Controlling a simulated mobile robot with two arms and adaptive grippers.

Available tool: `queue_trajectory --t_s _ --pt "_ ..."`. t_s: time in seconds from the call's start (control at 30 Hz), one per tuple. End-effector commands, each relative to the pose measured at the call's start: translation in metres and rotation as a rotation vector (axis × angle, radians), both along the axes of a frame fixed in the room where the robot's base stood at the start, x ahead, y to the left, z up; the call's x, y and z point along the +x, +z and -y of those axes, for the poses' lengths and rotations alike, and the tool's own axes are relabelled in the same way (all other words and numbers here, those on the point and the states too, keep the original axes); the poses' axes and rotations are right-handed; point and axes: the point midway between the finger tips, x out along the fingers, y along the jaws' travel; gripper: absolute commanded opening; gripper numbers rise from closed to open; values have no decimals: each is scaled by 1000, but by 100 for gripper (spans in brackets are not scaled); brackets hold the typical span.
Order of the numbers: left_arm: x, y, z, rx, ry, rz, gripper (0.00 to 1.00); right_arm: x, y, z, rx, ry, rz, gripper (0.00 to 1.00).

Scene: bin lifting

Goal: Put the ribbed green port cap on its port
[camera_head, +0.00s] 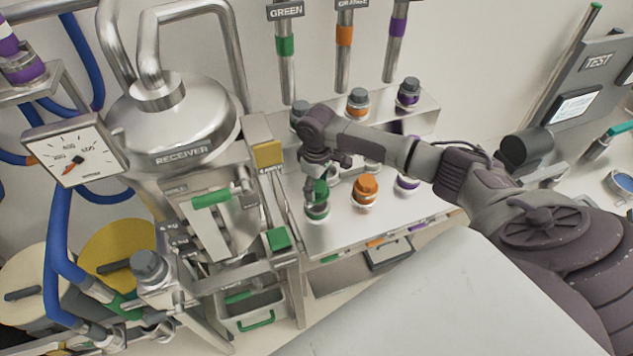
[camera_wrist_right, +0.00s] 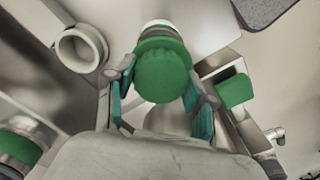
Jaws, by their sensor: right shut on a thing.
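The ribbed green port cap (camera_wrist_right: 163,72) sits between the two fingers of my right gripper (camera_wrist_right: 158,98), which is shut on it. In the head view the cap (camera_head: 320,188) shows just under my right gripper (camera_head: 317,172), at the near left of the steel bench. A port with a green band (camera_head: 317,210) stands directly below it. In the wrist view a white rim (camera_wrist_right: 160,24) shows past the cap's far edge. I cannot tell whether the cap is seated or just above the port. My left gripper is not in view.
An orange cap (camera_head: 365,188) and a purple-banded port (camera_head: 407,183) stand to the right on the bench (camera_head: 340,235). Grey-topped fittings (camera_head: 358,98) line the back ledge. The steel receiver (camera_head: 175,125) stands close on the left, with a green block (camera_head: 278,239) near the bench's left edge.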

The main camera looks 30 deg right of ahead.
Motion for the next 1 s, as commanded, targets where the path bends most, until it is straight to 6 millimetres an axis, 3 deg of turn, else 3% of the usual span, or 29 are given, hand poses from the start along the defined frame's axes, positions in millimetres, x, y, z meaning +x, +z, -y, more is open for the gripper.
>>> queue_trajectory --t_s 0.37,1.0 --pt "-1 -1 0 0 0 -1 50 0 -2 0 0 0 0 7" --pt "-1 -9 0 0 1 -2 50 0 -22 0 0 0 1 7"
